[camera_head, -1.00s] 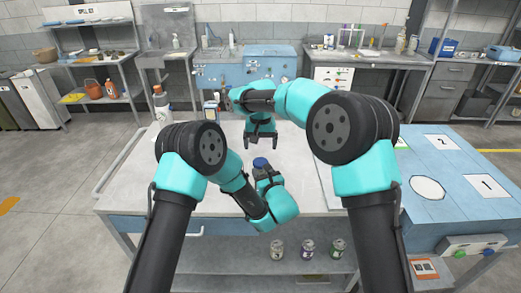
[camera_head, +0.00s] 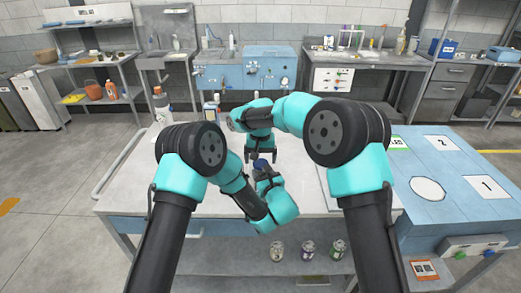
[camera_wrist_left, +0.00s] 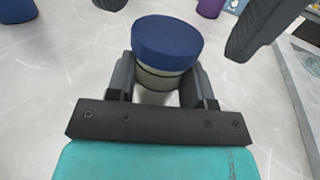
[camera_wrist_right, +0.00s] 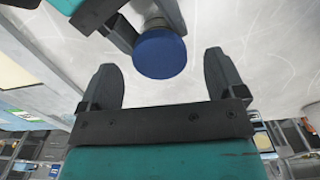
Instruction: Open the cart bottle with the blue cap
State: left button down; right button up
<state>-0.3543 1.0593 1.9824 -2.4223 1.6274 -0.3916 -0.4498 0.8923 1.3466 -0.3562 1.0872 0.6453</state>
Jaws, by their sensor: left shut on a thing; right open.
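The bottle with the blue cap (camera_wrist_left: 166,42) stands between the fingers of my left gripper (camera_wrist_left: 165,85), which is shut on its pale body below the cap. The blue cap also shows in the right wrist view (camera_wrist_right: 159,53) and, small, in the head view (camera_head: 261,163). My right gripper (camera_wrist_right: 163,80) is open and empty. Its fingers point at the cap, which lies just beyond and between the fingertips in the right wrist view. In the head view the right gripper (camera_head: 261,155) hangs above the cap. Most of the bottle's body is hidden by the left gripper.
A white bottle with an orange cap (camera_head: 161,103) stands at the cart top's back left. Several cans, one of them here (camera_head: 308,251), stand on the lower shelf. A blue table (camera_head: 455,205) with numbered white areas is at the right. The cart top's left part is clear.

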jog(key=shift+f, duration=0.8)
jog(key=shift+c, duration=0.3)
jog(key=c, duration=0.9)
jog(key=o, duration=1)
jog(key=shift+r, duration=2.3)
